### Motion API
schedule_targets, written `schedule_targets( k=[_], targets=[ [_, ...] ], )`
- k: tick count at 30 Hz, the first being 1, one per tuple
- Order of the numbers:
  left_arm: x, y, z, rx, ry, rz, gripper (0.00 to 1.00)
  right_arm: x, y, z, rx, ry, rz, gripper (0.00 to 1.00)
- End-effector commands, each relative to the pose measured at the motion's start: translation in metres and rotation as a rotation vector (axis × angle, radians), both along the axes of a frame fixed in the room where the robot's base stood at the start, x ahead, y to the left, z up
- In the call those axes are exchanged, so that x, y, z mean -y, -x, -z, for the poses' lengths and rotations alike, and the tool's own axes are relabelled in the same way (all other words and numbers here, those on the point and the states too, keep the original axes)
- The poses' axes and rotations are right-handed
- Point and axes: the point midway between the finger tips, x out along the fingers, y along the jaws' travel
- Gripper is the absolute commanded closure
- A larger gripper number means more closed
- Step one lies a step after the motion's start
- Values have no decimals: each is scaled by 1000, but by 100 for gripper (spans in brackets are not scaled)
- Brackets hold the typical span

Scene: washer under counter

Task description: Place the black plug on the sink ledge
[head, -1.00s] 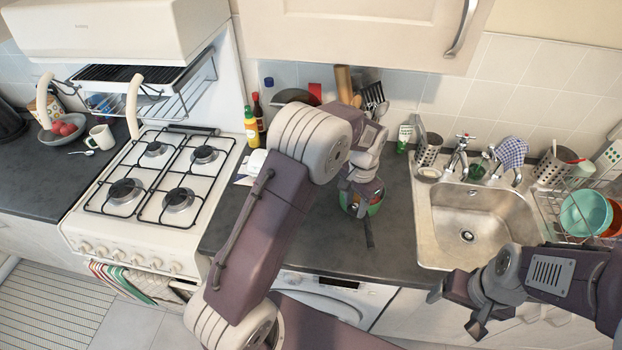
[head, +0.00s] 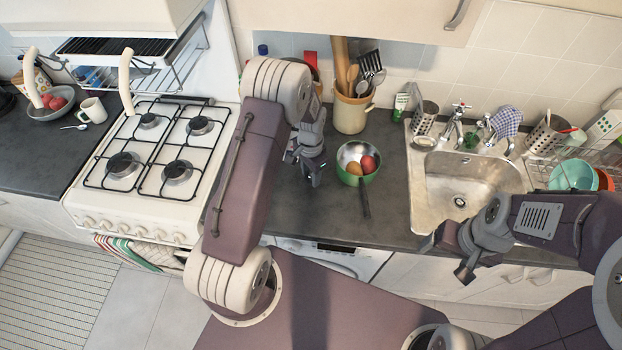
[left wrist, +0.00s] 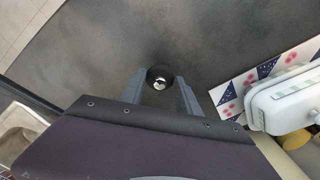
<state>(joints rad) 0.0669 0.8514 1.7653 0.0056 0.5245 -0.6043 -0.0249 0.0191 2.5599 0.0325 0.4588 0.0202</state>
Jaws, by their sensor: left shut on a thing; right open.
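The black plug (left wrist: 152,73) is a small dark disc with a shiny metal centre. In the left wrist view it sits between the fingertips of my left gripper (left wrist: 160,84), which is shut on it. In the head view my left gripper (head: 315,178) is low over the dark counter, left of the green bowl; the plug cannot be made out there. The steel sink (head: 417,203) is to the right, past the bowl, and its ledge runs around the basin. My right gripper (head: 448,255) is open and empty in front of the sink's front edge.
A green bowl (head: 345,178) with red and brown items and a dark handle stands between my left gripper and the sink. A utensil crock (head: 350,112) is behind it. A tap (head: 458,122), cups and dish rack (head: 545,178) crowd the sink's back and right. Bare counter (head: 388,205) lies left of the sink.

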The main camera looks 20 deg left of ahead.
Motion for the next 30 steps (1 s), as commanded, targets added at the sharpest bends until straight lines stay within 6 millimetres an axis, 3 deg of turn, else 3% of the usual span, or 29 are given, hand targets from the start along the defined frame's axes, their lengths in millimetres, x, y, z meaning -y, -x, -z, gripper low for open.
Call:
schedule_targets(
  k=[7,18,19,21,30],
  targets=[
    [1,1,36,-4,0,0,100,0,0,-13,0,0,0,21],
    [1,0,43,-1,0,0,100,0,0,-7,0,0,0,21],
    [1,0,41,-1,0,0,53,0,0,-9,0,0,0,21],
    [1,0,41,-1,0,0,40,0,0,-9,0,0,0,21],
    [1,0,39,-1,0,-1,40,0,0,-11,0,0,0,21]
  ],
)
